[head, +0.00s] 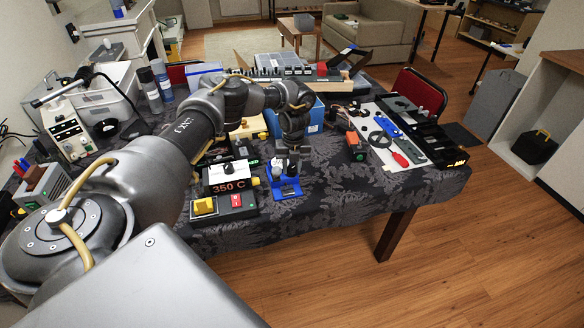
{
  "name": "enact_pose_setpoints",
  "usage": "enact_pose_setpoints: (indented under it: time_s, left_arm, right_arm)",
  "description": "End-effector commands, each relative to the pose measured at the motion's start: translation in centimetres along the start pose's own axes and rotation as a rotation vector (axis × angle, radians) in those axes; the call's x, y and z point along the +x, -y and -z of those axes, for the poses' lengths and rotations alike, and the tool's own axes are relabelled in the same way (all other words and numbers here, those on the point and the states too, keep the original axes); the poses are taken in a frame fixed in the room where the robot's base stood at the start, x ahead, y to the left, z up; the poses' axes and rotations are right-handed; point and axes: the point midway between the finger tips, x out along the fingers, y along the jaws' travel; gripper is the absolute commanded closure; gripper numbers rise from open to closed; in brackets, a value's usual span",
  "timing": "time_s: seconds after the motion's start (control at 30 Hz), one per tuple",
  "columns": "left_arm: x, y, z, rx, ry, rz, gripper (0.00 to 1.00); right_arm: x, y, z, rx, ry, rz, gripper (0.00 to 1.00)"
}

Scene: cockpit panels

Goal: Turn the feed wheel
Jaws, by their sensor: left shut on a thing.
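My left gripper (290,168) reaches down from above at the front of the table, its arm coming in from the left. Its fingers are shut on a small part of a blue device (287,190), which I take to be the feed wheel. The fingers hide most of that wheel, so its turn angle cannot be told. The blue device stands on the dark patterned cloth, close to the table's front edge. My right gripper is not in view.
Left of the blue device stand a controller reading 350 C (229,187) and a box with yellow and red buttons (222,206). A white board of tools (387,140) lies to the right. A blue bin (314,118) stands behind. Bare cloth (345,190) lies right of the device.

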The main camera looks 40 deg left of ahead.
Motion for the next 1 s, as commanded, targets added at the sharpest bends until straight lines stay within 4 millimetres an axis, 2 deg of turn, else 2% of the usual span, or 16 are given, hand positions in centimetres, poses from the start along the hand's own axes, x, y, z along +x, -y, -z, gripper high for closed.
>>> enact_pose_setpoints:
  time_s: [0.6, 1.0]
  left_arm:
    - [0.1, 0.0, 0.0, 0.579, 0.022, 0.0, 0.91]
    - [0.0, -0.1, 0.0, 0.868, 0.034, -0.002, 0.91]
  right_arm:
    - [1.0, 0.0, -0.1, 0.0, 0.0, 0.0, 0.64]
    - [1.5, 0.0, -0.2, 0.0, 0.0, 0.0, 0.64]
